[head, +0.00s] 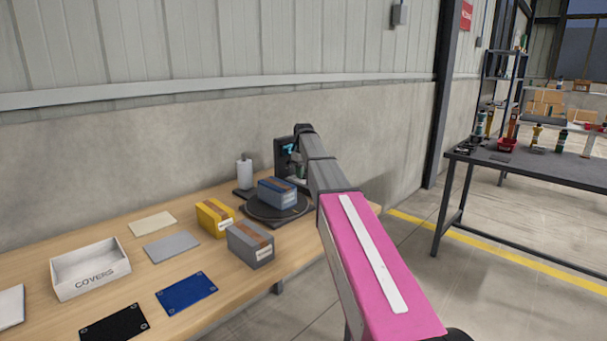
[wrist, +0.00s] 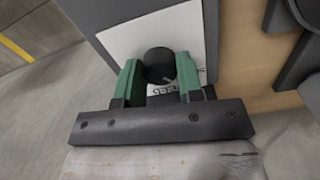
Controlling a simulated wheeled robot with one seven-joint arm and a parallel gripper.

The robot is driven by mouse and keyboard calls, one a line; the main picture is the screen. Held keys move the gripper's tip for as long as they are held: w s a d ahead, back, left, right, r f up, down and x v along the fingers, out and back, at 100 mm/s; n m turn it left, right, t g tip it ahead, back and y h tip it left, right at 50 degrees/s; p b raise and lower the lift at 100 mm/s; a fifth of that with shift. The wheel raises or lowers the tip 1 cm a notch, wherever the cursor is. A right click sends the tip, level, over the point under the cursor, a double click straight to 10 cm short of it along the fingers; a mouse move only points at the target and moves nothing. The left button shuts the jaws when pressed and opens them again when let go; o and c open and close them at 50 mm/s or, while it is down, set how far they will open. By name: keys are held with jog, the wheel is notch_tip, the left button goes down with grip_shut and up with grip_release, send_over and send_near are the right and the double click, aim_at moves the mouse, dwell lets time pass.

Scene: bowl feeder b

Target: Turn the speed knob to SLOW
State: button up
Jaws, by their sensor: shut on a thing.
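The speed knob (wrist: 158,57) is a round black knob on a white plate (wrist: 112,42) in the wrist view. My gripper (wrist: 158,70) has its green fingers on either side of the knob and is shut on it. Small lettering shows on the plate below the knob, partly covered and too blurred to read. I cannot make out the knob's pointer direction. In the head view a dark upright panel (head: 281,152) stands at the table's back, and my arm hides the knob and most of my gripper.
A blue-grey box (head: 277,196) sits on a dark round turntable (head: 252,212) beside my arm. A yellow box (head: 215,217), a grey box (head: 250,246), flat covers and a white COVERS tray (head: 91,273) are on the wooden table (head: 212,284). A white bottle (head: 244,173) stands behind.

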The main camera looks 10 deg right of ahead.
jog(key=shift+n, duration=0.6)
jog(key=o, duration=0.9)
jog(key=shift+r, duration=0.1)
notch_tip(320, 180, up, 11)
jog(key=shift+f, duration=0.15)
